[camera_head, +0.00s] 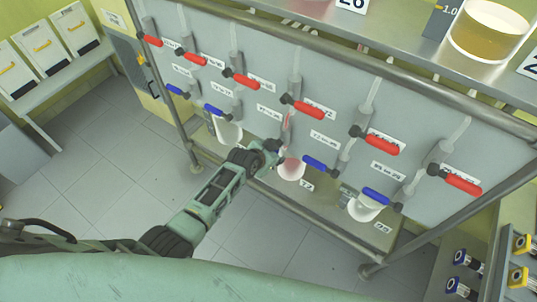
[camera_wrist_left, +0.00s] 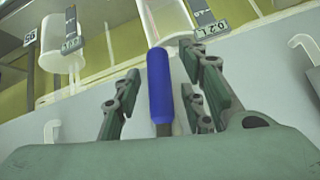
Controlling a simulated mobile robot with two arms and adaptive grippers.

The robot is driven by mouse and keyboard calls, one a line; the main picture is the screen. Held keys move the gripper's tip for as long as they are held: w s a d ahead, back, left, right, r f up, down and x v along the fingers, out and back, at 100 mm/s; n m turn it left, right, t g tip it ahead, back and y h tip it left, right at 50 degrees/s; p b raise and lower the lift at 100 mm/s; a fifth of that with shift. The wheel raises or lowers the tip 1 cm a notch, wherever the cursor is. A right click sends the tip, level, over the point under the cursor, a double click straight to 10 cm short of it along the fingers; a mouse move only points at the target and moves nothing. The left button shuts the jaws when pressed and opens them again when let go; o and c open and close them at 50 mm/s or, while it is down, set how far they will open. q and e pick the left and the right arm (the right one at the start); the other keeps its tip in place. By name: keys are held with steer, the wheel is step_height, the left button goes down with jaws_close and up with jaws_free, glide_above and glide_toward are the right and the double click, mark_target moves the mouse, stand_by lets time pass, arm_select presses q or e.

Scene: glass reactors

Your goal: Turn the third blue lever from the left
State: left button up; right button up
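In the left wrist view a blue lever (camera_wrist_left: 159,82) stands between the fingers of my left gripper (camera_wrist_left: 162,95). The fingers are open, with a gap showing on each side of the lever. In the head view my left gripper (camera_head: 270,150) is at the grey panel, between the second blue lever (camera_head: 213,111) and another blue lever (camera_head: 318,163) to its right. It hides the lever there, which by its place is the third from the left. The first blue lever (camera_head: 174,91) and the rightmost one (camera_head: 379,197) also show. My right gripper is not in view.
A row of red levers (camera_head: 301,106) runs above the blue ones on the panel. Metal rails (camera_head: 340,50) frame it. Glass vessels, one with pinkish contents (camera_head: 291,169), stand below on a shelf. A beaker (camera_head: 489,30) stands on top. The tiled floor at left is clear.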

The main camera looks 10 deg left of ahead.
arm_select(q)
steer(key=v, duration=1.1)
steer(key=shift+s+r, duration=0.2)
steer(key=shift+a, duration=0.1)
